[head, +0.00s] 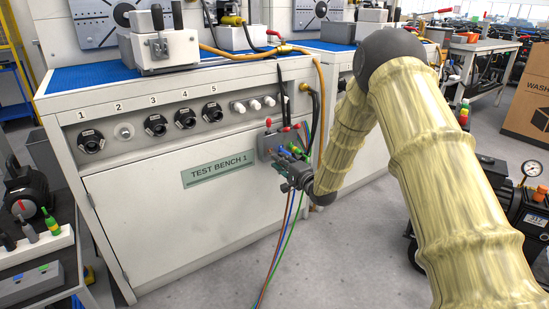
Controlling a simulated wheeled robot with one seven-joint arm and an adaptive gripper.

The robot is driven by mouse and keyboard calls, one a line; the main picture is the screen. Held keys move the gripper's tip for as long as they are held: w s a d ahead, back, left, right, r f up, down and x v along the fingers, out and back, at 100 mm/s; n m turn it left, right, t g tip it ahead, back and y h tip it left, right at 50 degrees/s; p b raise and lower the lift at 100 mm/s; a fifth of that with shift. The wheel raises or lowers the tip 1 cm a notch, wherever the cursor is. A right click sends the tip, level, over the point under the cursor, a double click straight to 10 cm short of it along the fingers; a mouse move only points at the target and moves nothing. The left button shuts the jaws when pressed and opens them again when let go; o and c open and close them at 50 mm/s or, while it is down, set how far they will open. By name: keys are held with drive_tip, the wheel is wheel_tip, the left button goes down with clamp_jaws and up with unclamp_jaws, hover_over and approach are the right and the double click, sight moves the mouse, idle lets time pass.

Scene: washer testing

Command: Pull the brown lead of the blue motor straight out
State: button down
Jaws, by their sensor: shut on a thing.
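A small grey terminal box (267,146) is on the front right of the test bench, with red, green and blue plugs around it. My gripper (284,172) is at this box, reaching in from the right. It is shut on what appears to be the plug end of the brown lead (278,243); the fingers hide the plug itself. I cannot tell whether the plug is still in its socket. The brown lead hangs to the floor beside a blue lead (289,213) and a green lead (290,236). I cannot make out a blue motor.
Test bench 1 (152,222) has a blue mat on top and numbered ports along its front. A yellow hose (320,75) runs down close to my arm. A black pump with a gauge (527,205) stands at the right.

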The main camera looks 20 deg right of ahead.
drive_tip(key=shift+p+v, duration=0.75)
drive_tip(key=shift+v, duration=0.5)
drive_tip(key=shift+s+a+r, duration=0.1)
